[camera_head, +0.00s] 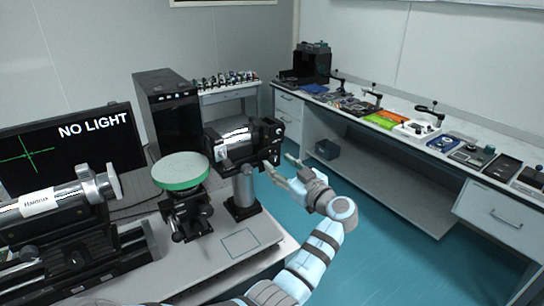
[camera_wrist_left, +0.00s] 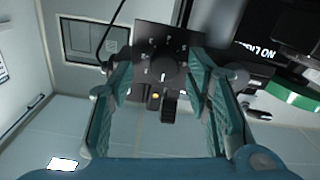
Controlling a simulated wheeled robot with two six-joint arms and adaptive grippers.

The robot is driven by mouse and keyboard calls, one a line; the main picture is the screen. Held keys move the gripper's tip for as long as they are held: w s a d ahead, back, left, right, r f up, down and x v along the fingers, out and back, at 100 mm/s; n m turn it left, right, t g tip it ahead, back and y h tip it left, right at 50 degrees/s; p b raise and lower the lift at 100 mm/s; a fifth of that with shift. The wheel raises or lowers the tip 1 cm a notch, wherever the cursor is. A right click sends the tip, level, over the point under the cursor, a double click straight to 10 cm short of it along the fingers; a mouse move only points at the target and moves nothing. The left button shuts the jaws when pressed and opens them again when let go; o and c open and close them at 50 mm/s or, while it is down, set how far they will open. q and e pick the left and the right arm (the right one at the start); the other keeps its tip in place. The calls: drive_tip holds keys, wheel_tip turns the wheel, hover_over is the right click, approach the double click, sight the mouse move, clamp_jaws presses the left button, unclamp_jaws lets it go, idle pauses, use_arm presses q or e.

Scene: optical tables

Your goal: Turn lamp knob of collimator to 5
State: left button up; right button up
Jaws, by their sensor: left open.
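The collimator (camera_head: 228,150) is a black cylinder-and-box unit with a white label, on a post at the table's right end. In the left wrist view, its black control panel (camera_wrist_left: 145,35) faces the camera. The round lamp knob (camera_wrist_left: 161,66) on it has a white pointer mark and is ringed by small marks too small to read. My left gripper (camera_head: 279,166) is open, to the right of the collimator and pointing at its end. In the wrist view, its teal fingers (camera_wrist_left: 160,78) stand on either side of the knob, with a gap on both sides. The right gripper is not in view.
A green-rimmed round disc (camera_head: 181,170) on a mount stands left of the collimator. A monitor (camera_head: 75,150) reads "NO LIGHT". A yellow button (camera_wrist_left: 155,96) and black switch (camera_wrist_left: 169,108) sit below the knob. A side bench (camera_head: 400,150) with equipment stands beyond open floor.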

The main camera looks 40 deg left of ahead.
use_arm(q)
drive_tip(key=shift+w+a, duration=0.1)
drive_tip(key=shift+a, duration=0.35)
drive_tip(key=shift+s+a, duration=0.15)
drive_tip(key=shift+s, duration=0.1)
drive_tip(key=c, duration=0.6)
clamp_jaws()
